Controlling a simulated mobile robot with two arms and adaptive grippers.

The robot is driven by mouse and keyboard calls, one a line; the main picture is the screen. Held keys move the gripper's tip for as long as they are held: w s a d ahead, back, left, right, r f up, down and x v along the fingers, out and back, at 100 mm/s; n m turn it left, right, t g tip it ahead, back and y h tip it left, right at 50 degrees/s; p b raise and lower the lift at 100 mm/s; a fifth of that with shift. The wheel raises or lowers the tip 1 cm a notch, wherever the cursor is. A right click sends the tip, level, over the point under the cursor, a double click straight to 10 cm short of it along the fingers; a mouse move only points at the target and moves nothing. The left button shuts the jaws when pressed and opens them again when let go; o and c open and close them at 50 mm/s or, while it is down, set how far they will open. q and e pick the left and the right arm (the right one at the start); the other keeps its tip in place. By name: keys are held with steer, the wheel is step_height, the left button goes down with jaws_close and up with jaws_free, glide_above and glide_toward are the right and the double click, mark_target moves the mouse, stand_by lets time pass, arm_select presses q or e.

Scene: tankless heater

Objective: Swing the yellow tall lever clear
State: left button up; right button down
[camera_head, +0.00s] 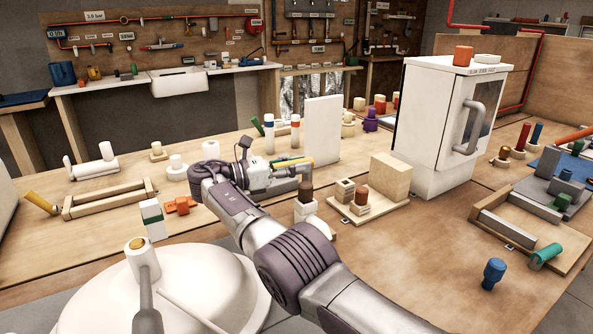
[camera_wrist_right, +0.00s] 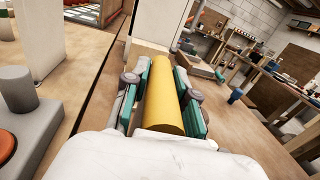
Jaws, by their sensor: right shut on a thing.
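The yellow lever (camera_head: 299,161) is a thick rounded bar beside the white upright panel (camera_head: 322,130) on the wooden bench. My right gripper (camera_head: 285,165) reaches in from the lower right and is shut on it. In the right wrist view the yellow lever (camera_wrist_right: 165,95) lies lengthwise between the teal finger pads of the right gripper (camera_wrist_right: 163,88), with a pad along each side. The lever's pivot is hidden. My left gripper is not in view.
A wooden block (camera_head: 390,177) and small stacked pieces stand right of my right arm. A white cabinet (camera_head: 440,125) with a grey handle stands behind them. A wooden frame (camera_head: 108,197) lies at the left, near a second yellow bar (camera_head: 40,203).

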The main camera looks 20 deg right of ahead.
steer(key=shift+r, duration=0.1)
steer(key=c, duration=0.9)
jaws_free()
step_height(320, 180, up, 10)
steer(key=shift+f, duration=0.1)
steer(key=shift+c, duration=0.5)
